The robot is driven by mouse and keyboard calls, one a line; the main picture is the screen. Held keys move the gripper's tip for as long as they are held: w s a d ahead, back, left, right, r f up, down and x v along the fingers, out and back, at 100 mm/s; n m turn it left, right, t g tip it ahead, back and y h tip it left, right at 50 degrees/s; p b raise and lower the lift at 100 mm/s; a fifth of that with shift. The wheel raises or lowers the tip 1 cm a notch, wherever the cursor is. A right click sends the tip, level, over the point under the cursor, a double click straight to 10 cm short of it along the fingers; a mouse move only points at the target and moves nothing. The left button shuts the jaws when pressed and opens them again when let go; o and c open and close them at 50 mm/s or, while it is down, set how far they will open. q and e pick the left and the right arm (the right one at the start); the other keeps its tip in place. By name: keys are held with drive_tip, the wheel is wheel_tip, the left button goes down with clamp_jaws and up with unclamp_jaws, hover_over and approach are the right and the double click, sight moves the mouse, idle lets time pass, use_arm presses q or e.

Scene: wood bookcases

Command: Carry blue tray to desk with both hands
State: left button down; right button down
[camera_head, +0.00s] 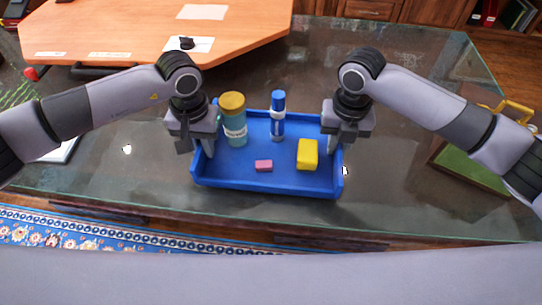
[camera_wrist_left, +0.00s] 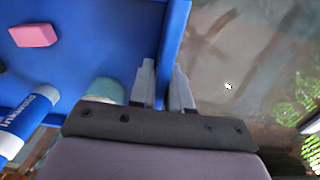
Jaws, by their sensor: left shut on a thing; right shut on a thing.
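The blue tray (camera_head: 225,171) is in the middle of the head view, over a dark glossy desk top (camera_head: 130,180); I cannot tell whether it touches it. In it are a teal jar with a yellow lid (camera_head: 234,120), a blue tube (camera_head: 277,115), a yellow block (camera_head: 307,154) and a pink eraser (camera_head: 264,166). My left gripper (camera_head: 201,149) is shut on the tray's left wall. In the left wrist view its fingers (camera_wrist_left: 163,85) straddle the blue wall. My right gripper (camera_head: 338,143) is at the tray's right wall and shut on it, its fingertips partly hidden.
An orange wooden table (camera_head: 130,25) with papers stands at the back left. A green board (camera_head: 470,168) with a yellow object lies at the right. A white sheet (camera_head: 62,147) lies at the left. A patterned blue rug (camera_head: 60,228) is on the near floor.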

use_arm(q)
drive_tip(key=shift+f+b, duration=0.6)
drive_tip(key=shift+f, duration=0.1)
use_arm(e)
drive_tip(key=shift+f, duration=0.7)
use_arm(q)
drive_tip(key=c, duration=1.1)
unclamp_jaws()
drive_tip(key=shift+r, duration=0.1)
use_arm(e)
drive_tip(key=c, duration=1.1)
unclamp_jaws()
drive_tip(key=shift+r, duration=0.15)
use_arm(q)
drive_tip(key=shift+r, duration=0.15)
wheel_tip(320, 180, up, 12)
drive_tip(key=shift+f, duration=0.2)
drive_tip(key=shift+r, duration=0.1)
use_arm(e)
drive_tip(key=shift+r, duration=0.25)
wheel_tip(320, 180, up, 12)
drive_tip(key=shift+f, duration=0.25)
